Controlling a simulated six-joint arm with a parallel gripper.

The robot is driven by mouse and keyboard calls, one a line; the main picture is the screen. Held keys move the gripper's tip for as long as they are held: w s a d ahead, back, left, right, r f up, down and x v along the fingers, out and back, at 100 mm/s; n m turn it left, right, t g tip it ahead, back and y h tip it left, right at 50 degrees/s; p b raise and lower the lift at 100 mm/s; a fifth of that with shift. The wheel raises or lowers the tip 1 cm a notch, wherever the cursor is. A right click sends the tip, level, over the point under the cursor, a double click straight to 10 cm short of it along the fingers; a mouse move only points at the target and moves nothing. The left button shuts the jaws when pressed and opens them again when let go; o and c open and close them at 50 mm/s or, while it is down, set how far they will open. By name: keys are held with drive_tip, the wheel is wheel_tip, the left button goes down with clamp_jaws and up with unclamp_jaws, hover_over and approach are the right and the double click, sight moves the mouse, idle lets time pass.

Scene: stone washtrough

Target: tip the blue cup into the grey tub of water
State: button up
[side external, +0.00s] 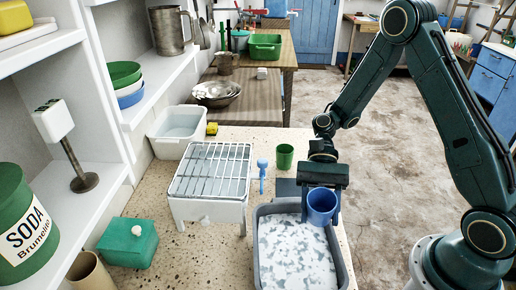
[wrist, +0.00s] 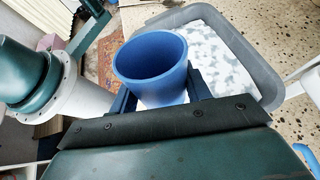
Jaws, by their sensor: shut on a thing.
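The blue cup (side external: 320,208) is held by my gripper (side external: 326,188), which is shut on it. The cup looks upright, its mouth facing up, over the far right part of the grey tub (side external: 257,250). In the wrist view the blue cup (wrist: 150,88) sits between the dark fingers of my gripper (wrist: 160,86); its inside shows plain blue, and I cannot tell whether anything is in it. The grey tub (wrist: 268,88) lies behind it there. Pale, mottled water (side external: 293,250) fills the tub. The cup hides part of the tub's rim.
A white wire rack (side external: 210,170) stands left of the tub, with a blue brush-like tool (side external: 262,178) and a green cup (side external: 285,157) nearby. A teal box (side external: 128,243) is at front left. A white basin (side external: 180,128) stands farther back.

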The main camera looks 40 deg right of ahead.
drive_tip(key=shift+a+f+g+y, duration=0.1)
drive_tip(key=shift+f+g+y, duration=0.1)
drive_tip(key=shift+g+y, duration=0.65)
idle(0.5)
drive_tip(key=shift+t+y, duration=0.25)
